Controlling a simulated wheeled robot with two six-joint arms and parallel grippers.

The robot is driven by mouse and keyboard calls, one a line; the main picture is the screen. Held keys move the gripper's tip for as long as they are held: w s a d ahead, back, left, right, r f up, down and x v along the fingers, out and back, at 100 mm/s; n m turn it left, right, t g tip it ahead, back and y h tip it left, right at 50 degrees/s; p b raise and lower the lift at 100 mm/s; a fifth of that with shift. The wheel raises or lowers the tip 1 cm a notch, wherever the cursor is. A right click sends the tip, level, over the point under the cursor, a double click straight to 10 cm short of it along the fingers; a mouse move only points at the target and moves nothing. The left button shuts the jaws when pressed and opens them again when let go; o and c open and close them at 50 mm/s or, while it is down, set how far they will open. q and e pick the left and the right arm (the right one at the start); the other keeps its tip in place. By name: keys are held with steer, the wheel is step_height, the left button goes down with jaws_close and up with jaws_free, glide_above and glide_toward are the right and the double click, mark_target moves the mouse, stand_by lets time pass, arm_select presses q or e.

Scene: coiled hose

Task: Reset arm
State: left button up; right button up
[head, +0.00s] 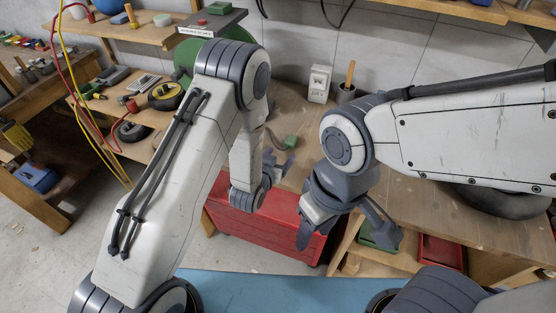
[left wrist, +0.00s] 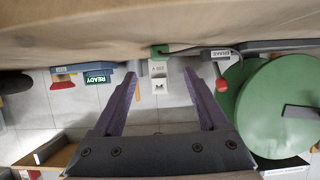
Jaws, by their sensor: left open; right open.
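Both of my arms reach over the workbench (head: 470,225) in the head view. My left gripper (head: 281,166) is partly hidden by its own arm, near the bench edge above a red cabinet. In the left wrist view my left gripper (left wrist: 160,80) has its two purple-grey fingers spread wide with nothing between them. My right gripper (head: 348,238) is lower and nearer, pointing down with its fingers apart and empty. A green reel (head: 186,58) stands behind the left arm, mostly hidden; it also shows in the left wrist view (left wrist: 265,110), near a BRAKE label.
The red cabinet (head: 265,230) sits below the bench. A small green block (head: 290,142) lies on the bench near my left gripper. Red and yellow cables (head: 68,65) hang at the left.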

arm_select(q)
steer(key=shift+v, duration=0.75)
steer(key=shift+d+r+g, duration=0.25)
steer(key=shift+r+g, duration=0.05)
steer(key=s+d+r+m+g+y, duration=0.15)
steer(key=s+d+r+g, duration=0.25)
steer(key=s+r+g, duration=0.45)
steer(key=s+a+r+m+g+y, duration=0.1)
steer(key=s+a+r+g, duration=0.1)
steer(key=s, duration=0.9)
steer(key=s+a+r+m+g, duration=0.1)
steer(key=s+a+r, duration=0.3)
steer(key=s, duration=0.7)
steer(key=shift+a+r+g+y, duration=0.2)
steer(key=shift+r+g+y, duration=0.2)
steer(key=shift+r, duration=0.5)
steer(key=shift+s, duration=0.1)
